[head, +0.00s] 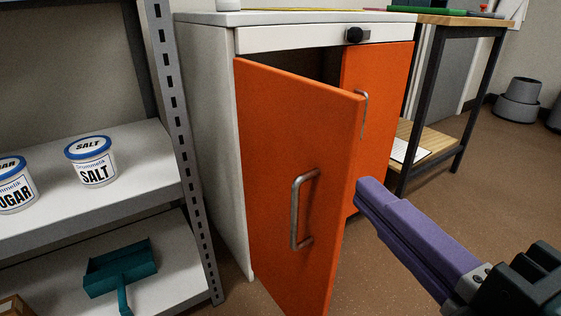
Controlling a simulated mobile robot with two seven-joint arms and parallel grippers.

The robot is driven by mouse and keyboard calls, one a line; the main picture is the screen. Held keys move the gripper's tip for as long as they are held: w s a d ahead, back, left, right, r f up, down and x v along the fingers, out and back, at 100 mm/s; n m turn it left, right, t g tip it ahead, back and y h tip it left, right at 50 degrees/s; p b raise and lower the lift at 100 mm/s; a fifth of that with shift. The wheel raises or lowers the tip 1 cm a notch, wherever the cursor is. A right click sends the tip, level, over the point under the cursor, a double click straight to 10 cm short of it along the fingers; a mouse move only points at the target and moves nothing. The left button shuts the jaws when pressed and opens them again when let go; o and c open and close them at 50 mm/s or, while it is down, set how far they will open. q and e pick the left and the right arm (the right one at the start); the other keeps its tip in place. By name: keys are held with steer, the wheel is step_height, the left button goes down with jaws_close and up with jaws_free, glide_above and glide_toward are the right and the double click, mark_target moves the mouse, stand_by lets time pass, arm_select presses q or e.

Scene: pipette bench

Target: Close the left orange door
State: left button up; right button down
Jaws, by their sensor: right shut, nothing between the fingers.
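The left orange door (275,155) is ajar, swung out from the white cabinet (212,130) with its free edge toward me. A dark gap shows above it, into the cabinet. Its metal handle (297,210) is on the front face. The right orange door (385,95) looks shut; its handle (363,110) is partly hidden behind the left door. My right gripper (362,190) has purple fingers, shut and empty. Its tips are at the left door's free edge, right of the handle; I cannot tell if they touch. My left gripper is out of view.
A metal shelf rack (185,150) stands close on the left, with a salt tub (92,165), a sugar tub (14,190) and a teal dustpan (120,270). A wood-topped bench (455,19) stands right of the cabinet. The brown floor (490,180) on the right is clear.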

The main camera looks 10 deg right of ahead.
mark_target(346, 136)
steer(key=w+b, duration=0.1)
steer(key=w, duration=0.2)
steer(key=w+d, duration=0.1)
steer(key=w, duration=0.3)
steer(key=w+b, duration=0.1)
steer(key=w, duration=0.3)
steer(key=shift+w+d+b, duration=0.15)
steer(key=shift+d+b, duration=0.05)
steer(key=shift+b, duration=0.15)
steer(key=shift+w+d, duration=0.1)
steer(key=shift+d, duration=0.35)
steer(key=shift+r, duration=0.1)
